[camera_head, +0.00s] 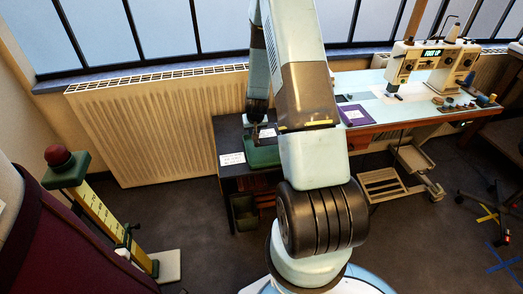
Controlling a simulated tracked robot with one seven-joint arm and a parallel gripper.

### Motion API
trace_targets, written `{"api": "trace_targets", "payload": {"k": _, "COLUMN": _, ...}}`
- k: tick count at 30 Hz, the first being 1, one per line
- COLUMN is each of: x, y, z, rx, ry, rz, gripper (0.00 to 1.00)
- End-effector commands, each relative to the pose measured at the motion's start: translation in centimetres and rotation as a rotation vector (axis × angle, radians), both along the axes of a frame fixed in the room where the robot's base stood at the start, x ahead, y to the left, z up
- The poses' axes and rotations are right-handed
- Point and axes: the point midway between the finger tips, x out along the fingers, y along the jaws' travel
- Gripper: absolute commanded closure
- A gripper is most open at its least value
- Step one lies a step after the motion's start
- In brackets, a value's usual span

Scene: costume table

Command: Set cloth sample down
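My arm (312,90) rises through the middle of the view and reaches over a dark side table (228,130). My gripper (257,124) points down just above a green tray (262,157) on that table. It is small and dark here, and I cannot tell whether its fingers are open or shut. A small pale patch (267,133) shows right by the fingers; I cannot tell whether it is cloth, or whether it is held. A purple flat piece (353,116) with a white label lies on the sewing table, to the right of my arm.
A white card (232,159) lies at the table's front left. A sewing machine (432,62) and spools stand on the sewing table (400,112). A radiator (150,125) is behind. A dress form (60,235) and yellow measuring post (105,215) stand left.

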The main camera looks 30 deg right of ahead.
Motion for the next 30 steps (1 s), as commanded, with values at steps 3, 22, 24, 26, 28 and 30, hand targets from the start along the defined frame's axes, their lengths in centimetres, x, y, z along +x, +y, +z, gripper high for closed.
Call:
{"api": "trace_targets", "payload": {"k": 3, "x": -0.1, "y": 0.0, "z": -1.9, "rx": 0.002, "ry": 0.004, "rz": -0.002, "gripper": 1.0}}
{"api": "trace_targets", "payload": {"k": 22, "x": -0.1, "y": 0.1, "z": -7.8, "rx": 0.002, "ry": 0.004, "rz": 0.0, "gripper": 1.0}}
{"api": "trace_targets", "payload": {"k": 24, "x": -0.1, "y": 0.1, "z": -8.6, "rx": 0.001, "ry": 0.002, "rz": 0.001, "gripper": 1.0}}
{"api": "trace_targets", "payload": {"k": 26, "x": -0.1, "y": 0.1, "z": -9.2, "rx": 0.001, "ry": 0.003, "rz": 0.001, "gripper": 1.0}}
{"api": "trace_targets", "payload": {"k": 28, "x": 0.0, "y": 0.1, "z": -9.4, "rx": 0.0, "ry": 0.001, "rz": 0.002, "gripper": 1.0}}
{"api": "trace_targets", "payload": {"k": 30, "x": 0.0, "y": 0.1, "z": -9.4, "rx": 0.0, "ry": 0.0, "rz": 0.002, "gripper": 1.0}}
